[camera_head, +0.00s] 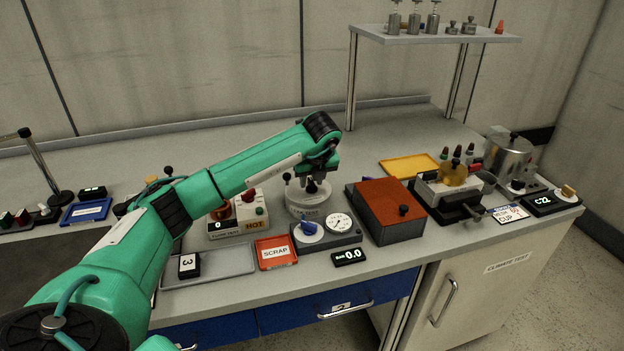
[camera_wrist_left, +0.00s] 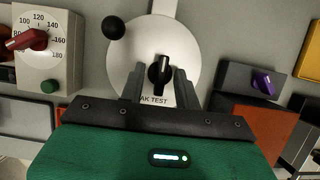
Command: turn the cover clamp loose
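The cover clamp appears to be the black bar knob (camera_wrist_left: 160,75) in the middle of a round white lid, whose readable label part is "AK TEST". The lid (camera_wrist_left: 182,46) also carries a black ball handle (camera_wrist_left: 115,27) at its upper left. In the head view the round white pot (camera_head: 307,203) stands on the bench behind the dial box. My left gripper (camera_head: 318,178) points down over it. In the left wrist view the left gripper (camera_wrist_left: 160,84) is open, one finger on each side of the knob, with gaps visible. Its height against the knob is hard to judge. My right gripper is not in view.
A heater box marked HOT (camera_head: 237,222) stands left of the pot. A dial box with a blue knob (camera_head: 325,236) is in front, and a red-topped box (camera_head: 390,208) is to the right. A SCRAP tray (camera_head: 277,262) lies front left. The bench behind is clear.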

